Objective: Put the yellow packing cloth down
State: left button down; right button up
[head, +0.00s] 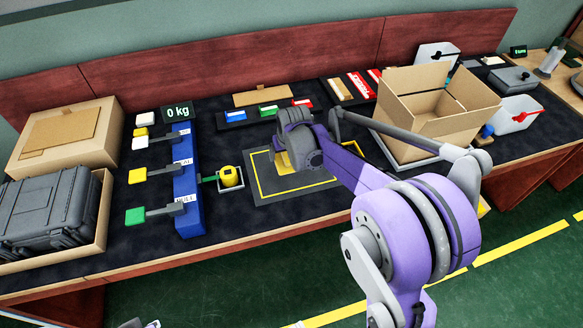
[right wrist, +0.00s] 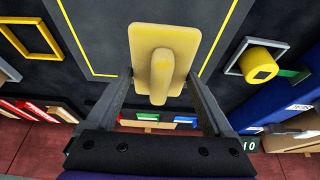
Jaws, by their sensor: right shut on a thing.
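The yellow packing cloth (right wrist: 165,50) shows in the right wrist view as a pale yellow rounded slab with a raised ridge, between the two fingers of my right gripper (right wrist: 162,84). In the head view my right gripper (head: 285,155) is over the dark mat with a yellow outline (head: 262,187), and a bit of yellow cloth (head: 282,163) shows below it. The gripper is shut on the cloth. I cannot tell whether the cloth touches the mat. My left gripper is not in view.
A yellow round item in a square tray (head: 230,177) and a blue rail with coloured levers (head: 187,190) stand left of the mat. An open cardboard box (head: 425,120) stands right, behind my arm. Coloured blocks (head: 268,108) lie behind the mat.

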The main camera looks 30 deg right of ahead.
notch_tip(320, 180, down, 7)
jog(key=shift+f+b, duration=0.15)
jog(key=shift+b, duration=0.15)
jog(key=shift+f, duration=0.2)
jog(key=o, duration=0.9)
jog(key=shift+r, duration=0.1)
